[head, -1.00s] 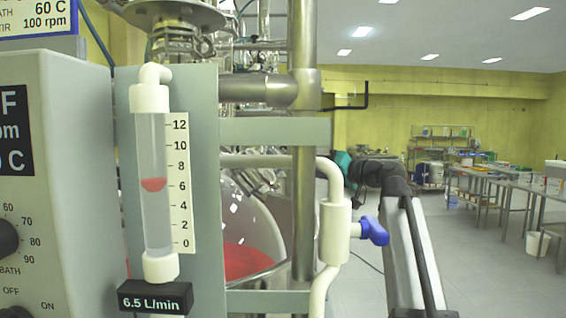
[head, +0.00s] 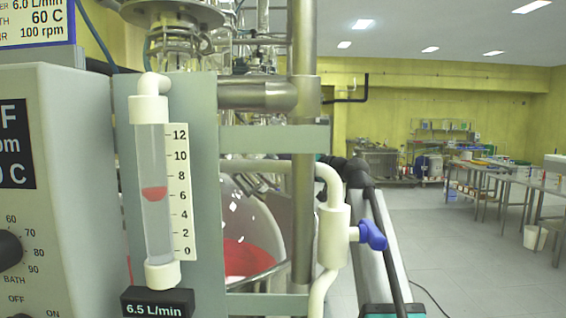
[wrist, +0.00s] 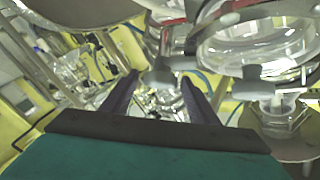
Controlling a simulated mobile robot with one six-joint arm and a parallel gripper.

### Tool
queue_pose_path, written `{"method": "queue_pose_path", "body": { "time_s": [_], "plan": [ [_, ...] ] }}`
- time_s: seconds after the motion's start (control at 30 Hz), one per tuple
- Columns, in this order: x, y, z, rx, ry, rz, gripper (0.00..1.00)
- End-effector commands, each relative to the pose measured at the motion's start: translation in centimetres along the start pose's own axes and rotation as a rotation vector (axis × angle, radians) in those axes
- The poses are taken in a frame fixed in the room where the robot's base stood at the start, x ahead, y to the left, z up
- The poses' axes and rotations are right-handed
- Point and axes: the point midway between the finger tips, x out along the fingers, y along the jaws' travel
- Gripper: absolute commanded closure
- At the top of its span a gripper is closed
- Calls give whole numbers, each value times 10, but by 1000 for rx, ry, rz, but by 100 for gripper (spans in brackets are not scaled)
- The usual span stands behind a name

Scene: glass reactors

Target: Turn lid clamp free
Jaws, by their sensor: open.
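In the wrist view my gripper (wrist: 160,78) is open, with two dark purple fingers spread apart. A grey rounded piece (wrist: 156,78) shows between the fingertips; I cannot tell how near it is, and nothing is clearly held. A large clear glass vessel (wrist: 262,48) fills the upper right, with a metal band and red trim (wrist: 228,18) along it. Another grey piece (wrist: 252,76) sits at the lower edge of that glass. I cannot tell which part is the lid clamp. In the head view my gripper is hidden behind the post and panel.
The head view shows a flowmeter (head: 154,190), a white pipe with a blue valve handle (head: 372,234), a steel post (head: 303,200) and a grey control box (head: 58,190) close by. A glass vessel with red liquid (head: 240,258) stands behind. The floor at right (head: 460,260) is open.

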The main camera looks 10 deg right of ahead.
Motion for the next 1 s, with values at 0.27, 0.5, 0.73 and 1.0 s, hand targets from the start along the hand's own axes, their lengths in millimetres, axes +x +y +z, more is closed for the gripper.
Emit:
{"method": "queue_pose_path", "body": {
  "time_s": [0.27, 0.5, 0.73, 1.0],
  "plan": [
    [0, 0, 0, 0, 0, -1, 78],
    [0, 0, 1, -1, -1, -3, 87],
    [1, 1, 1, -12, -1, -18, 87],
    [1, 3, 3, -46, -1, -65, 87]
  ]
}}
